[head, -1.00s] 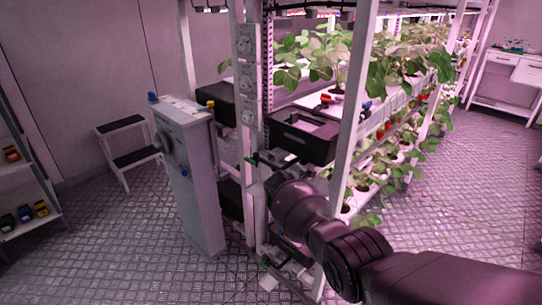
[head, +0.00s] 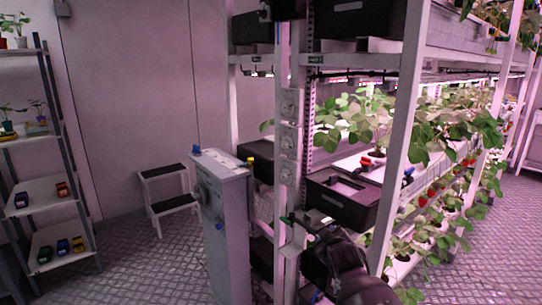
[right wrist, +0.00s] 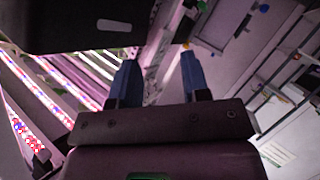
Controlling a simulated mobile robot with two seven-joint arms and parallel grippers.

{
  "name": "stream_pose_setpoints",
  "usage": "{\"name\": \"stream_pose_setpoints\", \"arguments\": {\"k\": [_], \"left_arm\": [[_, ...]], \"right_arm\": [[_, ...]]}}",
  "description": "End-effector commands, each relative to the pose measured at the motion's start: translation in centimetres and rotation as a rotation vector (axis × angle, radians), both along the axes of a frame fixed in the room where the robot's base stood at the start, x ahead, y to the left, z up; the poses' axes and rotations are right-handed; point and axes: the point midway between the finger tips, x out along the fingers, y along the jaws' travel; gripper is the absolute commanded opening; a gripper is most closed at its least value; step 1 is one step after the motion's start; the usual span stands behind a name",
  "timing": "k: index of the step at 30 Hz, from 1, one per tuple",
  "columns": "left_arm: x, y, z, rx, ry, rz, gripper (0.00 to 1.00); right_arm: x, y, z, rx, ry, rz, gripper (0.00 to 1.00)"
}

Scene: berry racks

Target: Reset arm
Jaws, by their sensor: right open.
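My right arm (head: 345,268) comes up from the bottom of the head view, in front of the berry rack (head: 400,140). Its gripper's fingers cannot be made out there. In the right wrist view my right gripper (right wrist: 158,80) is open, with two blue fingers apart and nothing between them. A dark box shows just beyond and above the fingers at the upper left of that view. My left gripper is in neither view.
A grey cabinet (head: 226,235) stands left of the rack, with a step stool (head: 168,200) behind it. A shelf (head: 45,190) with plants and small coloured items is at the far left. Black boxes (head: 343,200) sit on the rack.

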Motion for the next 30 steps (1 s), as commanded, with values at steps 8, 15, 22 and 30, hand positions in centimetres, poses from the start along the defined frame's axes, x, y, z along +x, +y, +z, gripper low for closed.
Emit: {"name": "stream_pose_setpoints", "arguments": {"k": [8,15,22,30], "left_arm": [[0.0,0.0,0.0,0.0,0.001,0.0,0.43],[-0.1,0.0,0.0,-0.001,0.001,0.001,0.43],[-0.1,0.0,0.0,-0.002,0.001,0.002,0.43],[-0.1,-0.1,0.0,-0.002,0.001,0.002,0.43]], "right_arm": [[-9.2,-3.1,-3.1,0.316,-0.084,-0.05,0.43],[-18.0,-5.3,-5.9,0.472,-0.091,-0.082,0.43],[-26.8,-7.2,-9.1,0.514,-0.039,-0.12,0.43],[-37.9,-9.4,-14.6,0.499,0.117,-0.204,0.43]]}}
